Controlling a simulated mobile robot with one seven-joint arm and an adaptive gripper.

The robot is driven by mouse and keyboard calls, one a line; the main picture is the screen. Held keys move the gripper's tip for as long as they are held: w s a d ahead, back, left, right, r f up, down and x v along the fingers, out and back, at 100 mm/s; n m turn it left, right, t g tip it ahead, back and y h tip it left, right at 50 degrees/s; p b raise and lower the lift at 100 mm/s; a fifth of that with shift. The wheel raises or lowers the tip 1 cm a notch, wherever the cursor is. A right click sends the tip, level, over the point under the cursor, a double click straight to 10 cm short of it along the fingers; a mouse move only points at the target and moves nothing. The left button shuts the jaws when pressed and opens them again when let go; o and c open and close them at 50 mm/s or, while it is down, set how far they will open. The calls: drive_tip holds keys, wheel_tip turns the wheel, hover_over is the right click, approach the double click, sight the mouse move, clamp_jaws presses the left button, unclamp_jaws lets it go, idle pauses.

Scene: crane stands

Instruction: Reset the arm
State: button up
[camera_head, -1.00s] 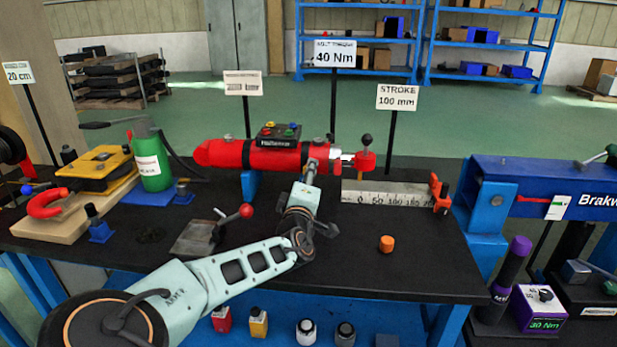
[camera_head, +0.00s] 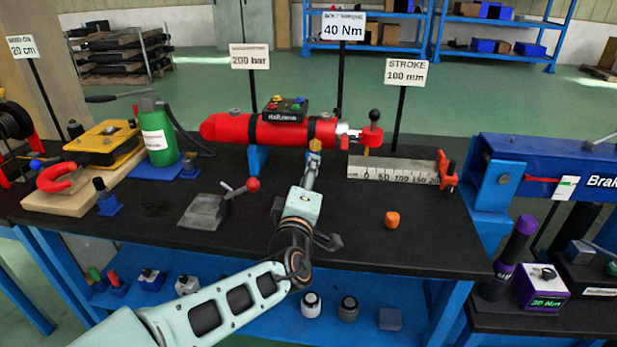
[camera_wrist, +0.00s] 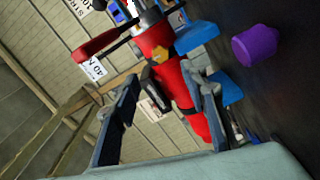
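My arm reaches from the lower left over the black bench in the head view. My gripper (camera_head: 311,172) is just in front of the right part of a red cylinder (camera_head: 255,130), below a small yellow bolt (camera_head: 315,145). In the wrist view my gripper (camera_wrist: 164,82) has its two dark fingers well apart. Nothing is seen gripped between them. The red cylinder (camera_wrist: 165,60) and yellow bolt (camera_wrist: 160,53) appear beyond the fingers. I cannot tell whether a fingertip touches the cylinder.
A ruler block (camera_head: 395,171) and an orange piece (camera_head: 392,220) are right of my arm. A grey plate with a red-knobbed lever (camera_head: 205,211) is left. A green bottle (camera_head: 158,143) stands farther left. Signs on poles, such as the 40 Nm sign (camera_head: 343,26), rise behind.

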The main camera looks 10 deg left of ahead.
drive_tip(key=shift+s, duration=0.45)
